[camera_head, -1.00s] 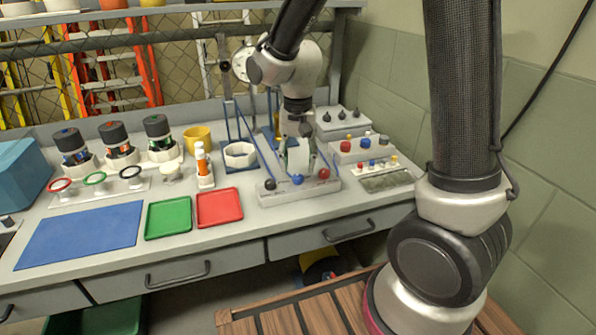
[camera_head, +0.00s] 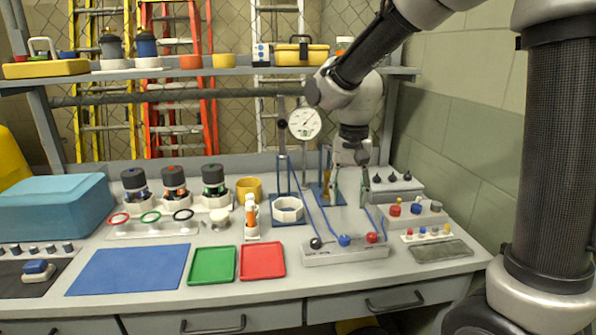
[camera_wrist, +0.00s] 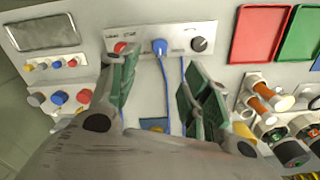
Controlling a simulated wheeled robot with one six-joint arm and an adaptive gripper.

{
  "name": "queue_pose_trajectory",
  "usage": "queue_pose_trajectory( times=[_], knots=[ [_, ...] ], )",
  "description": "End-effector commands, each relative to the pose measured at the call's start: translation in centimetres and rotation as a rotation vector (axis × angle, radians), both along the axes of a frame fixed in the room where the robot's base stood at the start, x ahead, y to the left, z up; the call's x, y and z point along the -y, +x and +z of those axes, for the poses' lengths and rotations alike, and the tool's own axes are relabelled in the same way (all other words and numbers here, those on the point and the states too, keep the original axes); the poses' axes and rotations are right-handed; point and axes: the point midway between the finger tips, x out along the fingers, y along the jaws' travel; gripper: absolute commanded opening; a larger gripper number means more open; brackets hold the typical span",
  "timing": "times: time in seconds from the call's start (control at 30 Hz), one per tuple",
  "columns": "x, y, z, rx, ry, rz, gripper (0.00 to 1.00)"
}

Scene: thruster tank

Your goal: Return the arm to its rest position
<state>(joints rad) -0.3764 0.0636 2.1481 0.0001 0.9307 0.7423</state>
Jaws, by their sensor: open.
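My gripper (camera_head: 348,185) is open and empty in the head view, above the bench behind a grey terminal panel (camera_head: 345,252). In the wrist view its two green-padded fingers (camera_wrist: 160,95) are spread apart, with bench and blue leads showing between them. The panel also shows there (camera_wrist: 180,32), with a red terminal (camera_wrist: 120,47), a blue one (camera_wrist: 160,47) and a black one (camera_wrist: 199,44). Blue leads (camera_wrist: 165,75) run back from the panel beneath my gripper. My arm reaches in from the upper right.
A dial gauge on a stand (camera_head: 305,123) stands left of my gripper. A white hexagonal ring (camera_head: 288,210), a yellow cup (camera_head: 249,189) and black-capped units (camera_head: 174,184) are farther left. Grey boxes with knobs (camera_head: 412,213) are right. A shelf (camera_head: 230,71) crosses behind.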

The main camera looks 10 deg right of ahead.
Motion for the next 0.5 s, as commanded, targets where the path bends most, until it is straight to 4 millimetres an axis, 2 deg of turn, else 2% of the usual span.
queue_pose_trajectory(
  times=[0.1,0.2,0.3,0.5],
  knots=[
    [0.1,-0.4,-0.2,-0.011,-0.003,0.111,0.48],
    [1.0,-2.6,-0.9,-0.046,-0.011,0.274,0.48],
    [3.2,-5.4,0.4,-0.026,-0.004,0.402,0.48],
    [7.6,-10.4,3.0,0.064,0.002,0.516,0.48]
  ],
)
